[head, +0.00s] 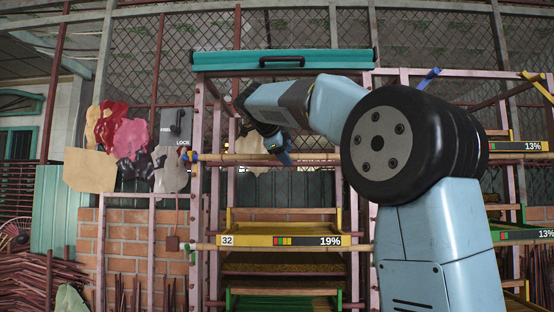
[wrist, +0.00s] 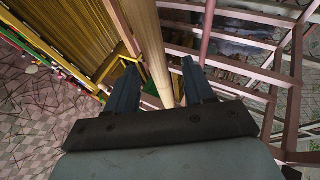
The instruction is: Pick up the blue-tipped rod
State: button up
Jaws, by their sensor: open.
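A pale wooden rod (head: 230,157) lies level across the front of the rack, with a blue piece (head: 188,157) at its left end. My gripper (head: 281,152) reaches down to this rod near its middle. In the wrist view, the rod (wrist: 150,45) runs between the two dark blue fingers of my gripper (wrist: 162,78). The fingers stand apart, with a gap visible on the rod's right; contact on the left cannot be told. The rod's right part is hidden behind my arm in the head view.
A teal bar with a black handle (head: 282,60) tops the rack. Pink posts (head: 198,200) flank the trays. Paper sheets (head: 90,170) hang at left.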

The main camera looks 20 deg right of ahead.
jog(key=shift+w+d+f, duration=0.1)
jog(key=shift+w, duration=0.05)
grip_shut()
dwell(0.4)
